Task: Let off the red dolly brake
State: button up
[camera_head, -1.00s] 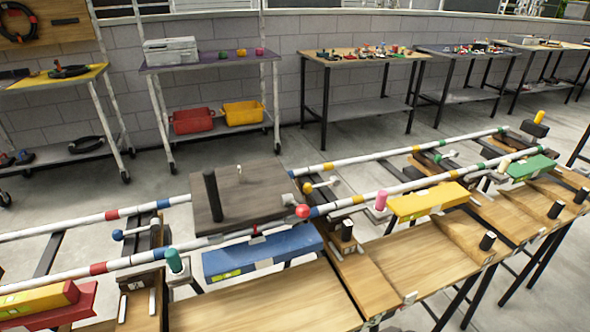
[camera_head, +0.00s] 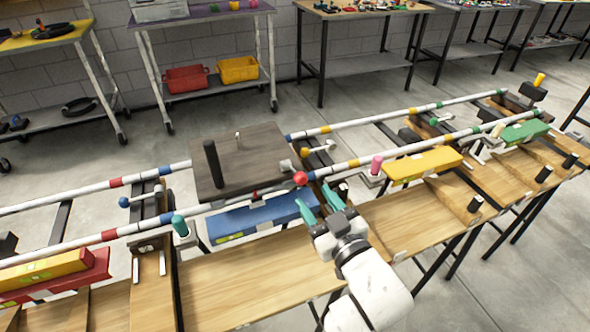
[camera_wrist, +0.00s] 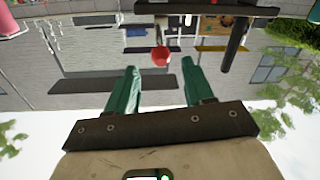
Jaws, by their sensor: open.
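The dolly (camera_head: 240,160) is a dark wooden platform with a black post (camera_head: 213,163), resting across two striped rails. A red ball knob (camera_head: 300,178), which looks like the brake's, sits at its near right corner by the front rail. My gripper (camera_head: 320,203) has teal fingers, apart and empty, just in front of and below the knob. In the wrist view the red knob (camera_wrist: 160,56) shows beyond the fingertips, in line with the gap between the fingers (camera_wrist: 158,72). The fingers appear not to touch it. The brake's lever is not clearly visible.
A blue block (camera_head: 262,217) lies below the dolly, close left of my gripper. A pink knob (camera_head: 376,165) and a yellow block (camera_head: 423,166) are to the right. A teal knob (camera_head: 180,225) stands left. The wooden bench top (camera_head: 250,280) in front is mostly clear.

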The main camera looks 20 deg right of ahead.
aim_at(295, 171)
jog(key=w, duration=1)
jog(key=shift+w+a, duration=0.25)
jog(key=shift+a, duration=0.05)
grip_shut()
